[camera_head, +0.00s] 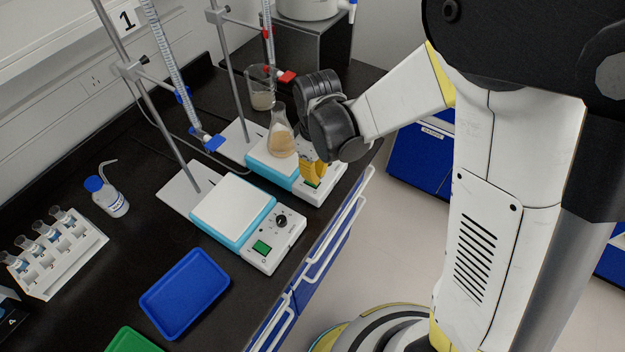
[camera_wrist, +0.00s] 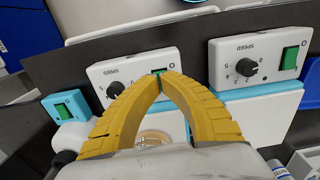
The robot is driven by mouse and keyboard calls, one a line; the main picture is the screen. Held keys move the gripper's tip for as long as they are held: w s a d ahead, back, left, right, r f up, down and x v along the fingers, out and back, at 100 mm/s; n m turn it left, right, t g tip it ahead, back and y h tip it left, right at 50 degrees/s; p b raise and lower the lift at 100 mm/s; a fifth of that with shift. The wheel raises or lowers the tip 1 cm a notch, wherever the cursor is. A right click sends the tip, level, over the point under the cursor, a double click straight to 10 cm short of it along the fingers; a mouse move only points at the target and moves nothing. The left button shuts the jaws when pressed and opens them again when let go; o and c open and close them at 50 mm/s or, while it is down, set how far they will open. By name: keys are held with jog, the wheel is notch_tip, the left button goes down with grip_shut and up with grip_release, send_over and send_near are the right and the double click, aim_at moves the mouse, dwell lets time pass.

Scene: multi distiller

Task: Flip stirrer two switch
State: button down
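The far stirrer (camera_head: 320,192) is white with a blue-edged plate and a conical flask (camera_head: 282,142) of amber liquid on it. Its front panel also shows in the wrist view (camera_wrist: 128,68), with a black speed knob (camera_wrist: 115,89) and a green switch (camera_head: 312,184) mostly hidden behind my fingertips. My gripper (camera_head: 313,176) has yellow fingers whose tips meet at this switch in the wrist view (camera_wrist: 163,77); nothing shows between the tips. I cannot tell whether they touch the switch. The near stirrer (camera_head: 255,249) has a bare plate and a green switch (camera_head: 262,247), fully visible.
Metal stands with burettes (camera_head: 168,62) rise behind both stirrers. A beaker (camera_head: 262,92) stands behind the flask. A blue tray (camera_head: 186,292), a blue-capped bottle (camera_head: 107,197) and a vial rack (camera_head: 55,254) lie to the left. Open floor is right of the bench.

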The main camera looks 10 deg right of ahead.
jog(key=shift+f+b, duration=1)
jog(key=shift+f, duration=0.15)
dwell(0.4)
jog(key=shift+r+p, duration=2.55)
jog(key=shift+r, duration=1.05)
jog(key=shift+d+r, duration=0.15)
jog(key=s+d+r+m+t+b, duration=0.5)
jog(key=s+d+r+m+t, duration=0.2)
jog(key=s+d+r+m, duration=0.3)
jog(key=d, duration=0.3)
jog(key=shift+s+r, duration=0.35)
jog(key=shift+s, duration=0.05)
